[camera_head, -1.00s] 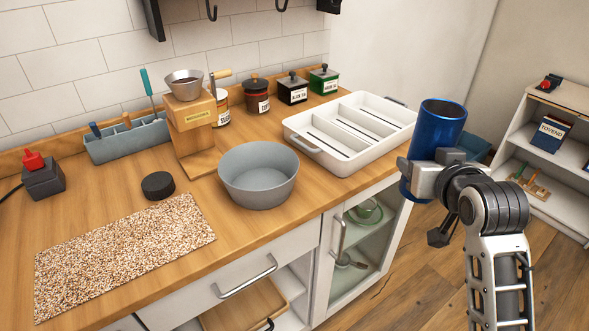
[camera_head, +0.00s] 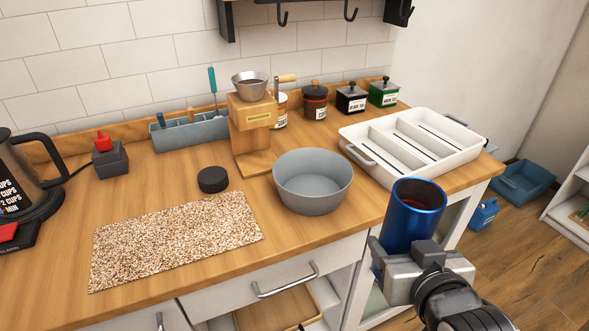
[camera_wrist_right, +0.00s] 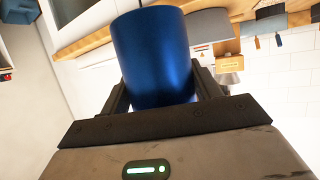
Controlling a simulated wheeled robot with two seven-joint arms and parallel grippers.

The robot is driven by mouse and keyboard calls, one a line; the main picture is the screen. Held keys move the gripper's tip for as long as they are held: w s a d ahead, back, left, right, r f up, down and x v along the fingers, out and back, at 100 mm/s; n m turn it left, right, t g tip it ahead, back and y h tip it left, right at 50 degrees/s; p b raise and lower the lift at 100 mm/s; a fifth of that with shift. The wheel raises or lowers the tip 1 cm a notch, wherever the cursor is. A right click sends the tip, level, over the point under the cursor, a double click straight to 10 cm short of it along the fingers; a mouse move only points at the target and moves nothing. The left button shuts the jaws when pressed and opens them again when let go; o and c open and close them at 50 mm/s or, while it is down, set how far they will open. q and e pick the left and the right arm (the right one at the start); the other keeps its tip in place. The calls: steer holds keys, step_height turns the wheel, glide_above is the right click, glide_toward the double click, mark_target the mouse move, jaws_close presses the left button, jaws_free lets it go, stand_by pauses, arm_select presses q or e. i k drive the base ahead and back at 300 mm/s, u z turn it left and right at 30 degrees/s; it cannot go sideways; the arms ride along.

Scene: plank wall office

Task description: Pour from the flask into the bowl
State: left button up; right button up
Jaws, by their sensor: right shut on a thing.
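The blue metallic flask (camera_head: 411,216) is upright, with its open mouth facing up and something reddish visible inside. My right gripper (camera_head: 402,262) is shut around the flask, in front of the counter's edge and to the right of the bowl. In the right wrist view the flask (camera_wrist_right: 152,58) sits between the two fingers. The grey bowl (camera_head: 312,185) stands on the wooden counter, apart from the flask; the part of its inside that shows looks empty. My left gripper is not in view.
A white divided tray (camera_head: 375,180) stands right of the bowl. A wooden stand with a metal cone (camera_head: 250,84) is behind the bowl. A black puck (camera_head: 212,179) and a speckled mat (camera_head: 175,240) lie left. A coffee pot (camera_head: 30,175) stands at the far left.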

mark_target(310, 182)
steer(key=u, duration=1.75)
steer(key=k, duration=0.9)
steer(key=z, duration=1.15)
steer(key=i, duration=1)
